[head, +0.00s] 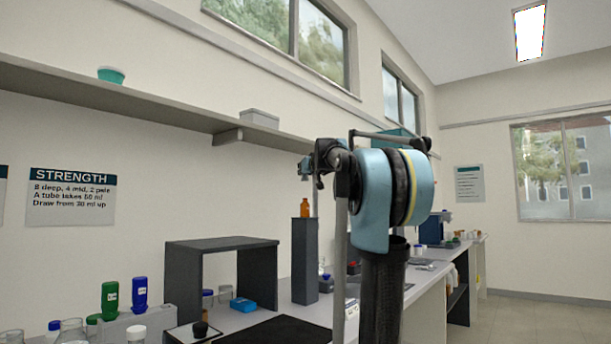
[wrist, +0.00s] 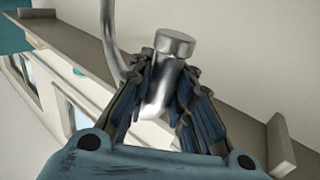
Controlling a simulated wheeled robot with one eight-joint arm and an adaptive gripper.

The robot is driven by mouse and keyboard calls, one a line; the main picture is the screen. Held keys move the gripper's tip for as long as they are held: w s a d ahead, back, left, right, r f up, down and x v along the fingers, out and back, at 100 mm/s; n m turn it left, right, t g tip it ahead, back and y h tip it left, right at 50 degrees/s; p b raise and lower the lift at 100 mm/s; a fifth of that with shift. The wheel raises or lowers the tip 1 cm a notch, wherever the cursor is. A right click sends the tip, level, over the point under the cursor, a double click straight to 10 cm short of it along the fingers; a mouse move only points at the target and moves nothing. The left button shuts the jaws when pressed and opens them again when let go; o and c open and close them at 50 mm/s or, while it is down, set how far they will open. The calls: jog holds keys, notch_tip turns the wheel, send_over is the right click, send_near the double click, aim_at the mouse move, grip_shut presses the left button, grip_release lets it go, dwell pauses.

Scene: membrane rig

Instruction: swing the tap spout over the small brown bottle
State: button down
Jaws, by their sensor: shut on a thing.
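In the wrist view my gripper (wrist: 168,82) has its dark, blue-padded fingers closed on both sides of a shiny metal tap part (wrist: 176,45) with a round capped end. A thin curved metal pipe (wrist: 108,40) rises beside it on the left. I cannot tell for certain which of these is the spout. In the head view a small orange-brown bottle (head: 305,208) stands upright on a tall dark grey block (head: 305,262). My blue and black arm joint stands in front and hides much of the area right of the bottle, so the fingers' hold is not clear there.
A dark open-fronted stand (head: 222,244) is left of the block. Green (head: 109,300) and blue (head: 140,294) bottles sit at the lower left. A long wall shelf (head: 150,100) runs above, carrying a teal bowl (head: 111,74) and a grey box (head: 259,118).

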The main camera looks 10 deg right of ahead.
jog(key=shift+a, duration=0.15)
jog(key=c, duration=1.4)
grip_release()
jog(key=shift+s+a+r, duration=0.1)
jog(key=shift+s+a, duration=0.05)
jog(key=shift+c, duration=0.2)
jog(key=shift+s+d, duration=0.25)
jog(key=shift+s, duration=0.05)
jog(key=s+d, duration=0.1)
jog(key=s, duration=1)
jog(key=shift+d, duration=0.35)
